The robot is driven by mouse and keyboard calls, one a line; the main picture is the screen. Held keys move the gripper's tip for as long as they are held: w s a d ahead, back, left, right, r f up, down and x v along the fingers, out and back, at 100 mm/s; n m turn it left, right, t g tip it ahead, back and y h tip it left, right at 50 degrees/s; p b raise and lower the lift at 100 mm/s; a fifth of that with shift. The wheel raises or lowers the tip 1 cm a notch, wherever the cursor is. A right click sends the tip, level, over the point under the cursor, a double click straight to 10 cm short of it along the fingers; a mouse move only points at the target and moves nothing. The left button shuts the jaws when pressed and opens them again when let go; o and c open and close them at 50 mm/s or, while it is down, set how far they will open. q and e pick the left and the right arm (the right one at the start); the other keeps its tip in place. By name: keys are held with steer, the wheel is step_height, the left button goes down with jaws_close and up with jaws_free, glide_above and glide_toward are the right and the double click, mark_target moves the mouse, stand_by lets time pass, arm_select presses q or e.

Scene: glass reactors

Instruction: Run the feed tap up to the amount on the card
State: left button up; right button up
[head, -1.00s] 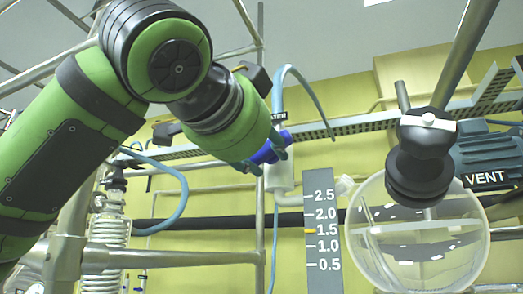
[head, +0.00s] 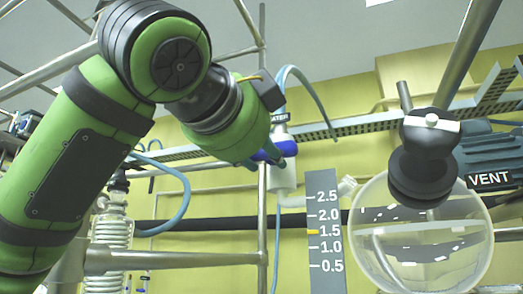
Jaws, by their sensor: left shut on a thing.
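The feed tap (head: 284,175) is a white body under a partly covered label reading WATER, with a blue handle (head: 288,149). My left gripper (head: 268,157) is shut on the blue handle and hides part of it. The grey scale card (head: 325,279) is marked 0.5 to 2.5, with an orange mark at 1.5. The round glass vessel (head: 420,272) stands right of the card. Faint bands and reflections cross it, and I cannot read its liquid level surely. My right gripper is not in view.
A black fitting (head: 425,150) with a white strip sits over the vessel. A VENT label (head: 488,178) is at the right. A glass coil (head: 112,232) and metal frame rods (head: 180,259) stand at the left. A blue hose (head: 312,95) arches above the tap.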

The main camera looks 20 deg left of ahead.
arm_select(q)
steer(key=shift+f, duration=0.15)
steer(key=o, duration=1.1)
steer(key=shift+w, duration=0.1)
steer(key=shift+d, duration=0.1)
steer(key=s, duration=1.2)
steer(key=shift+a, duration=0.2)
